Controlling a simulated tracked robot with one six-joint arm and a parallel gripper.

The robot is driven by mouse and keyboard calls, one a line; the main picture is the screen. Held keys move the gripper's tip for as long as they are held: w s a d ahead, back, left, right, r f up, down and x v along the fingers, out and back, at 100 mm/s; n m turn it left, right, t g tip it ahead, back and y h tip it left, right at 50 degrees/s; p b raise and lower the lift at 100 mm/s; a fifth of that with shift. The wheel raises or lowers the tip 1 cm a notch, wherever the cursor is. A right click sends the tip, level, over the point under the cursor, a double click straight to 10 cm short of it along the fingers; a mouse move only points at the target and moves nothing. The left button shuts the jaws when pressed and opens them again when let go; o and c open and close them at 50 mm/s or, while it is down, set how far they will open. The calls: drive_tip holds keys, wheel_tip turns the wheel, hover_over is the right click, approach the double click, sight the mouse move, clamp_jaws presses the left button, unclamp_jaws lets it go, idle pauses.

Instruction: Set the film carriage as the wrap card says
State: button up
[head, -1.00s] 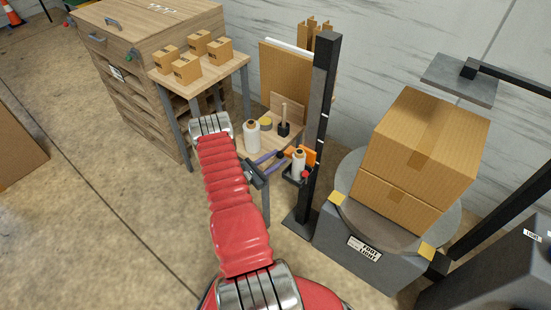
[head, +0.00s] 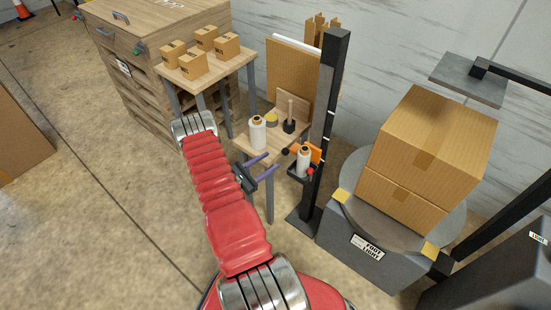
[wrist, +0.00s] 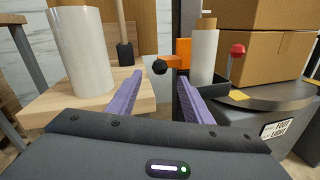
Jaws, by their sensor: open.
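The film carriage (head: 301,174) is on the black mast (head: 325,125). It has an orange block (wrist: 178,52), a black knob (wrist: 160,67), a red knob (wrist: 237,49) and a white film roll (wrist: 203,55). My gripper (head: 268,165) is open and empty, left of the carriage. In the wrist view, its purple fingers (wrist: 159,90) point toward the black knob, which shows between and beyond their tips; no contact is visible. A white card (head: 367,247) on the turntable base seems to read FOOT and LIGHT; its smaller print is unclear.
Two stacked cartons (head: 420,150) stand on the turntable (head: 350,180) right of the mast. A small wooden table (head: 245,143) with another film roll (head: 257,133) is close left of my fingers. A taller table (head: 225,71) with small boxes stands behind. Open floor lies front left.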

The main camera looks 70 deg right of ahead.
drive_tip(key=v, duration=0.7)
drive_tip(key=shift+d, duration=0.1)
drive_tip(key=shift+c, duration=0.3)
